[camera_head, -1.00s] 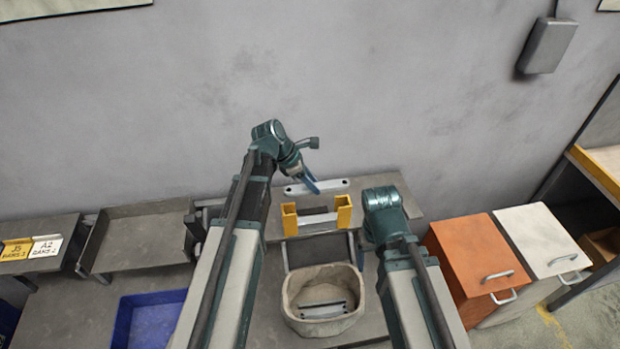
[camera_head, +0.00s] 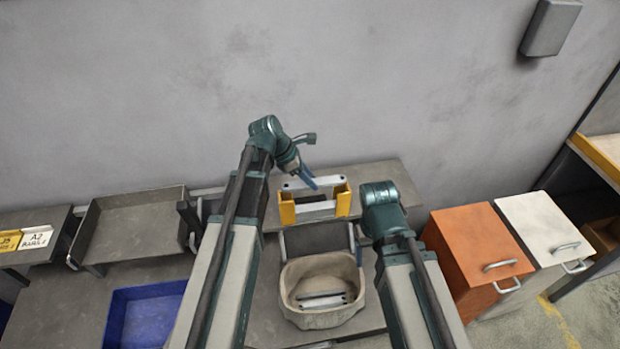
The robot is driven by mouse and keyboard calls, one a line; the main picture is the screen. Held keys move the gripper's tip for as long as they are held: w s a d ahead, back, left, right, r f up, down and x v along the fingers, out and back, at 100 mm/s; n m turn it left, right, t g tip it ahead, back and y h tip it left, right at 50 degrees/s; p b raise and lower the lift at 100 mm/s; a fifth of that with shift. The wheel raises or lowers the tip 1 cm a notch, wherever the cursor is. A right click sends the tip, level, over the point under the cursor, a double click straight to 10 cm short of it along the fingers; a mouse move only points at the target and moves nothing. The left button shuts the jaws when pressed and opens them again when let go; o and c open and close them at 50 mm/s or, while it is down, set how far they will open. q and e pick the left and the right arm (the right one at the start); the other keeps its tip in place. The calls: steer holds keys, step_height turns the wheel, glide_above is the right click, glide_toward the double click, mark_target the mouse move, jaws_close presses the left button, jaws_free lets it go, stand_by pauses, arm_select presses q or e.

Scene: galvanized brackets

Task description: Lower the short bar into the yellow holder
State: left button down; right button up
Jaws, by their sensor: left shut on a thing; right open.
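The short bar (camera_head: 328,181) is pale grey metal and lies level in my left gripper (camera_head: 310,184), which is shut on it. The yellow holder (camera_head: 342,200) stands on the raised shelf, with two upright yellow ends. The held bar spans between the tops of these ends; I cannot tell whether it touches them. Another pale bar (camera_head: 316,206) lies lower, between the two ends. My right gripper is hidden behind its own arm's wrist, to the right of the holder.
A stone-like basin (camera_head: 293,302) with metal bars in it stands in front of the holder. A blue bin (camera_head: 120,318) and a grey tray (camera_head: 130,236) are at left. Orange (camera_head: 478,245) and white (camera_head: 536,228) cabinets stand at right. The wall is close behind.

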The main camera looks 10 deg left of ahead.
arm_select(q)
steer(key=shift+f+b, duration=3.35)
steer(key=shift+f, duration=0.2)
steer(key=shift+c, duration=2.1)
jaws_free()
steer(key=p+v, duration=1)
steer(key=v, duration=0.2)
steer(key=shift+d+r+p, duration=0.15)
steer(key=shift+r+p, duration=0.05)
steer(key=shift+p, duration=0.15)
steer(key=shift+p+v, duration=0.65)
steer(key=shift+v, duration=0.15)
steer(key=shift+f, duration=0.1)
